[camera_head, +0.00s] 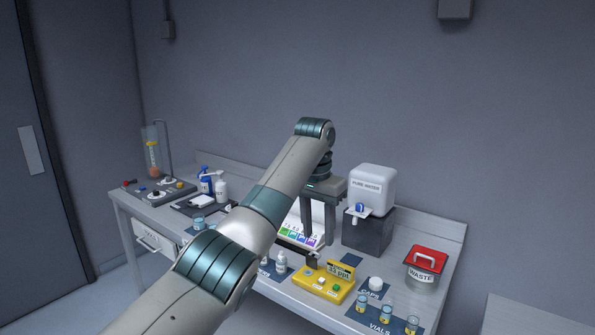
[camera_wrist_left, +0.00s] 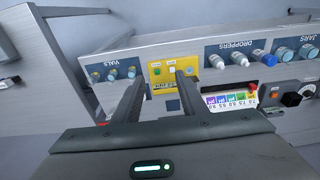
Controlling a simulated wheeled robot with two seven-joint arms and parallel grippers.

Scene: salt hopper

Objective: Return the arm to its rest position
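My left arm reaches in from the lower left across the head view, over the bench. My left gripper (camera_head: 318,230) hangs fingers-down above the bench, in front of the colour chart (camera_head: 299,234). In the left wrist view the two fingers of the gripper (camera_wrist_left: 157,76) stand wide apart with nothing between them. The yellow meter (camera_head: 326,283) sits near the fingertips; in the left wrist view the meter (camera_wrist_left: 174,52) shows beyond and between the fingers, apart from them as far as I can tell. My right gripper is not in view.
The pure water tank (camera_head: 373,189) stands right of the gripper, and the red-lidded waste bin (camera_head: 425,264) farther right. Vials (camera_head: 386,314) stand at the front edge. Bottles (camera_head: 221,187) and the clear hopper (camera_head: 153,158) are at the left.

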